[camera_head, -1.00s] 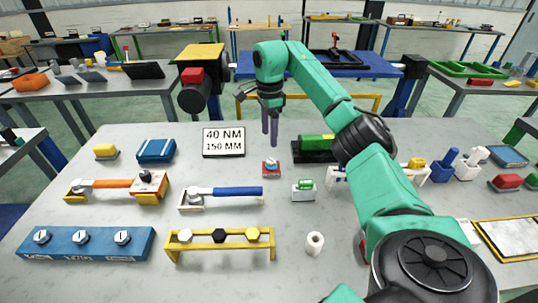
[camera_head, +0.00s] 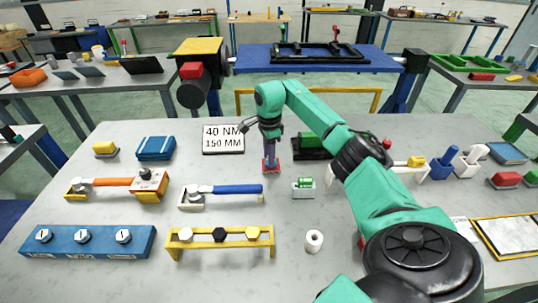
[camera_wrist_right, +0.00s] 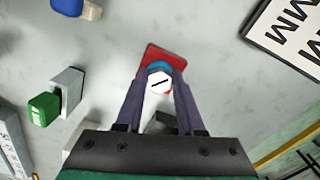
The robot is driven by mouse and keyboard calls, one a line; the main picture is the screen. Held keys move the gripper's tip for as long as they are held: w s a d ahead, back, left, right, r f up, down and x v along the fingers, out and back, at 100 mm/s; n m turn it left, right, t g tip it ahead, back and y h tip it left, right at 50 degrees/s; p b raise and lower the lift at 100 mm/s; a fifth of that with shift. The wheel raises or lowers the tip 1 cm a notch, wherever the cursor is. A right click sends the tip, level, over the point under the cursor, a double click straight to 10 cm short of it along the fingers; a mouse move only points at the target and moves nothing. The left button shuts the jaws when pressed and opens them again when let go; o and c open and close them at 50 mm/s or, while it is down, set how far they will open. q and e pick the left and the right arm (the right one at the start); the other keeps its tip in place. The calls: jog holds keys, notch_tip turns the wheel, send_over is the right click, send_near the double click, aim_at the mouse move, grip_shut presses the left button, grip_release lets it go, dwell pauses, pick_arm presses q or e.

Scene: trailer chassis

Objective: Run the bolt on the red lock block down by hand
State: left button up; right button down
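The red lock block (camera_head: 271,168) lies on the grey bench. My right gripper (camera_head: 271,150) has come down over it, fingers pointing down. In the right wrist view the red block (camera_wrist_right: 178,58) lies beyond the fingertips. A pale hexagonal bolt head (camera_wrist_right: 160,82) with a dark line across it, and a blue part (camera_wrist_right: 160,66) beside it, show between the two purple fingers (camera_wrist_right: 160,95). The fingers stand apart on either side of the bolt head, with a narrow gap seeming to remain. Contact cannot be made out. My left gripper is not in view.
A black holder with a green cylinder (camera_head: 310,141) and a small white stand with a green piece (camera_head: 304,188) are to the right. A blue-handled wrench (camera_head: 235,190) lies to the front left. A sign reading 40 NM, 150 MM (camera_head: 222,139) is behind left.

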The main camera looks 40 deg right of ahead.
jog(key=shift+m, duration=0.4)
